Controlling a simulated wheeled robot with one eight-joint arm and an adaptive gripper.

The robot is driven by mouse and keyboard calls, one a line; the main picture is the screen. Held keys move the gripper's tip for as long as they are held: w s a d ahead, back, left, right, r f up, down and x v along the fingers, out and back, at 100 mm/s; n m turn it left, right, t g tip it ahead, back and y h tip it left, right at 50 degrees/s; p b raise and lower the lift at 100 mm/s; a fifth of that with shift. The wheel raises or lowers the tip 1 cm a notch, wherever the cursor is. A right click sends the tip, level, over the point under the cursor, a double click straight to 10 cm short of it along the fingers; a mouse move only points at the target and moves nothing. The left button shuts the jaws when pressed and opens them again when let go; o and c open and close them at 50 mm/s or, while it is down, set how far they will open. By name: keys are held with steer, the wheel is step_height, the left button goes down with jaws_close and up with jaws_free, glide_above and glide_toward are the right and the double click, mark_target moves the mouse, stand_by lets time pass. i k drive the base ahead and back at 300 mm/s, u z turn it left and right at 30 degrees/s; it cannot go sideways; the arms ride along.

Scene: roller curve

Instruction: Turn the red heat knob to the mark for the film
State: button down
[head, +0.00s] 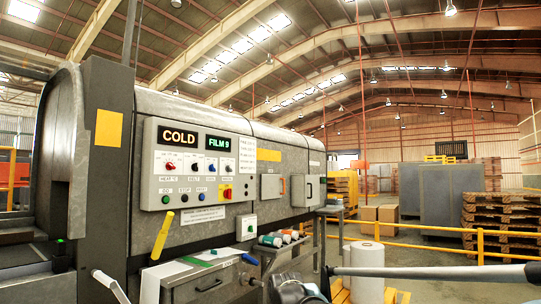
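The red heat knob (170,165) is at the left end of a row of small dials on the pale control panel (149,190). The label under it appears to read HEAT °C. Its pointer angle and scale marks are too small to read. Above the row, one display reads COLD (179,137) and another reads FILM 9 (217,143). A small white notice (248,160) at the panel's right has print too fine to read. No gripper fingers show, and nothing touches the knob. A grey tube at the lower right looks like part of my arm.
A red-on-yellow switch (225,193) and push buttons sit below the dials. A yellow handle (162,235) stands in front of the machine. Below the panel are a tray with papers and coloured-end cylinders (270,241). Yellow railings (430,224) and pallets (497,215) stand right.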

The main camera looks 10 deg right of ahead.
mark_target(169, 166)
steer(key=z, duration=0.1)
steer(key=i, duration=1)
steer(key=u, duration=0.05)
